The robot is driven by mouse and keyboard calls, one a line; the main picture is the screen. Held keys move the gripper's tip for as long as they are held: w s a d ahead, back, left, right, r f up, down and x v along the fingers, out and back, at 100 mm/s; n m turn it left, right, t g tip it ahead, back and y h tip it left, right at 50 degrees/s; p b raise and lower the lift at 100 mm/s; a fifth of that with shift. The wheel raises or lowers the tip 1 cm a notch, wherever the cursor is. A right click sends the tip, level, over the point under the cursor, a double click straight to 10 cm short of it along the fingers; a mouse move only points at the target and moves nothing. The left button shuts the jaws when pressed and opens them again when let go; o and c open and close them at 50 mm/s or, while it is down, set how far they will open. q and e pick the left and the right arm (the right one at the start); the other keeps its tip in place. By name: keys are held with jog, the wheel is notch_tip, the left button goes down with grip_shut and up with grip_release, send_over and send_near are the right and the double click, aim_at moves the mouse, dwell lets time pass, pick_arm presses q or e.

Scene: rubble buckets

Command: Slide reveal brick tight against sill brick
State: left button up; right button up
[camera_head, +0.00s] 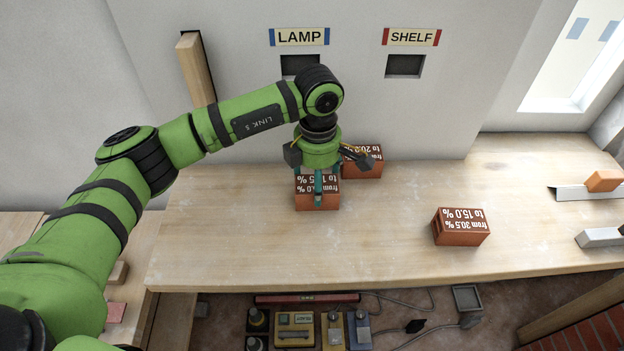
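A red-brown brick with white lettering (303,203) lies on the wooden bench top (240,240) near the back wall. My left gripper (318,188) is directly above it, pointing down, with its teal fingers against or just in front of the brick. The gripper's body hides part of the brick, and I cannot tell whether the fingers grip it. A second brick, lettered "to 20.0 %" (365,171), lies just behind and to the right, close to the wall. A third brick, lettered "from 30.5 % to 15.0 %" (460,229), lies apart at the right. Which is the reveal or sill brick is unclear. My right gripper is not in view.
The wall has a LAMP sign (299,37) and a SHELF sign (411,37) above dark slots. A wooden post (195,68) leans at the left. The bench's front middle is clear.

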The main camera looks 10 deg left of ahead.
pick_arm(q)
jog(key=shift+d+f, duration=0.15)
jog(key=shift+d, duration=0.2)
jog(key=o, duration=1.3)
jog(key=shift+o, duration=0.2)
jog(key=shift+w, duration=0.15)
